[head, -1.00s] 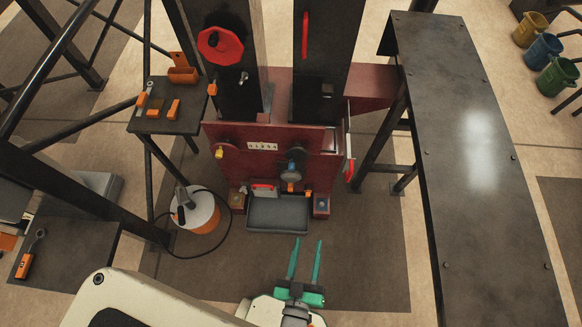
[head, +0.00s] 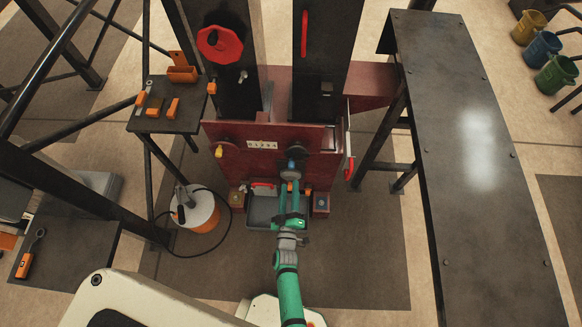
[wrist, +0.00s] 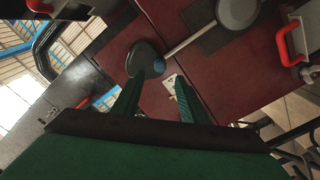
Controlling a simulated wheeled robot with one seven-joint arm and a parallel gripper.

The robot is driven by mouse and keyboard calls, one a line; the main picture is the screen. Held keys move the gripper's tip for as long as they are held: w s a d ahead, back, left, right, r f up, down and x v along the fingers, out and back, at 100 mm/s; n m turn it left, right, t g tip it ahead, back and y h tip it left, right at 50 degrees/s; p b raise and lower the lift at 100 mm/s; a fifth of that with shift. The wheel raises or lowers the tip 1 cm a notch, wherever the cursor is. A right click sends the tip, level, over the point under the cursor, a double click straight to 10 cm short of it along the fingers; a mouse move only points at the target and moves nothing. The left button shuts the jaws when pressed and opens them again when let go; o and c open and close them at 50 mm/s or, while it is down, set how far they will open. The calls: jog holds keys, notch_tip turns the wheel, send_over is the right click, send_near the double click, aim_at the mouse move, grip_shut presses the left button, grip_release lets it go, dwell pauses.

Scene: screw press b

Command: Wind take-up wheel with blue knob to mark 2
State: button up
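The take-up wheel (head: 291,174) is a small grey disc low on the dark red press front, with a blue knob (head: 291,164) near its top. In the wrist view a dark grey disc (wrist: 142,57) shows with the blue knob (wrist: 159,65) at its edge. A pale plate with small marks (head: 262,146) sits up and left of the wheel; I cannot read which mark is set. My gripper (head: 292,189) is just in front of the wheel, green fingers apart. In the wrist view its fingertips (wrist: 158,77) lie either side of the knob, with no visible contact.
A white-orange drum (head: 198,213) with a cable stands left.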

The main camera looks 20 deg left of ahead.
aim_at(291, 169)
jog(key=x, duration=0.9)
jog(key=shift+w+a, duration=0.1)
jog(key=shift+w, duration=0.2)
jog(key=shift+c, duration=0.3)
grip_shut()
